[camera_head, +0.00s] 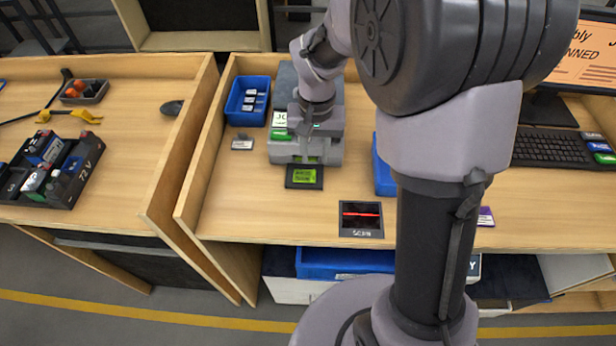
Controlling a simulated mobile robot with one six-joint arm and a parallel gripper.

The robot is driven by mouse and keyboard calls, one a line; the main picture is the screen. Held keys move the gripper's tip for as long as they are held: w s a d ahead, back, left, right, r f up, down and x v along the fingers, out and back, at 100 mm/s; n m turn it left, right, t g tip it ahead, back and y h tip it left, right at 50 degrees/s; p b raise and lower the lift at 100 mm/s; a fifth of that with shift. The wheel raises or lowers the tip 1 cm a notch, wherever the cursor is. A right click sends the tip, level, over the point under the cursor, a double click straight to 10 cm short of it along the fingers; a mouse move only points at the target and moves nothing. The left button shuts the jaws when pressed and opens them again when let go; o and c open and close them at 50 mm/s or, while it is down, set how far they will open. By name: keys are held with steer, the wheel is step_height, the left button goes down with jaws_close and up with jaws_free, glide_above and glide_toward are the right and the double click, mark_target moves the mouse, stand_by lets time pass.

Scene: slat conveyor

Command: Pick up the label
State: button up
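A grey label printer (276,152) stands on the middle bench, with a small green-lit display (304,177) in front of it. A white piece with dark print (279,119) and a green piece below it (280,135) show at the printer's left side; either may be the label, but I cannot tell. My gripper (304,130) points down over the printer, just right of these pieces. Its fingertips are too small and merged with the printer to show whether they are open or hold anything.
A blue bin (232,104) with several labelled pieces stands left of the printer, and a small grey tag (242,143) lies near it. A scan pad (361,219) lies at the bench's front. Wooden side walls (190,190) divide the benches. My arm hides part of the right side.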

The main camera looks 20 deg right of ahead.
mark_target(314, 172)
step_height(314, 172, down, 7)
steer(key=shift+w+b, duration=0.15)
steer(key=shift+b, duration=1.1)
steer(key=shift+r, duration=0.15)
steer(key=shift+c, duration=0.4)
jaws_close()
